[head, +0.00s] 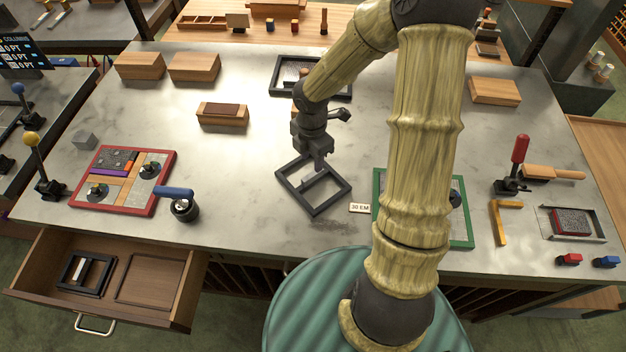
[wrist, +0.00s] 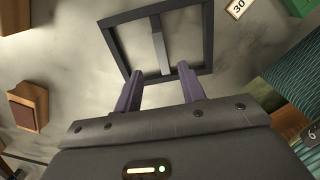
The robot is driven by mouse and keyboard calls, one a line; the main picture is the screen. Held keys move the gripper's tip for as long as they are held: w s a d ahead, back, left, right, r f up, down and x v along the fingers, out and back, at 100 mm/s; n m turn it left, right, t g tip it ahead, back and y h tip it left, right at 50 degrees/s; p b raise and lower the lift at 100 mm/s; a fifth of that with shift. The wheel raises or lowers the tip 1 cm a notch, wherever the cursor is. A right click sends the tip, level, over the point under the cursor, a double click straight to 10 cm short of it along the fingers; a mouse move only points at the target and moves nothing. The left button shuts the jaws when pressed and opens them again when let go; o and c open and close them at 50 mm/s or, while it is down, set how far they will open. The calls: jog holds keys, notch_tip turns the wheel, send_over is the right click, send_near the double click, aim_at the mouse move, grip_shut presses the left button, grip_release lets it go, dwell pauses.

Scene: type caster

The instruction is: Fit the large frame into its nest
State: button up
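A dark square frame (head: 293,197) with a light grey bar across its middle lies on the grey worktop below my gripper. It also shows in the wrist view (wrist: 205,35). My gripper (head: 319,165) is over the frame's far part. A smaller dark frame (head: 68,273) with a light bar sits in the left side of the open drawer. Beside it is an empty thin-edged square recess (head: 122,278). I cannot tell which place is the nest.
A red-edged board (head: 158,193) with clamps is at left, and a green-edged board (head: 470,225) is partly behind my arm. A small "30 EM" card (head: 360,208) lies near the frame. A dark tray (head: 277,77) and wooden blocks stand farther back.

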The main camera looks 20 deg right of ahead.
aim_at(313, 174)
jog(key=shift+f, duration=1.4)
jog(key=shift+s+d+f, duration=0.1)
jog(key=shift+s+f, duration=0.05)
jog(key=shift+f, duration=2.45)
grip_shut()
jog(key=shift+r, duration=0.1)
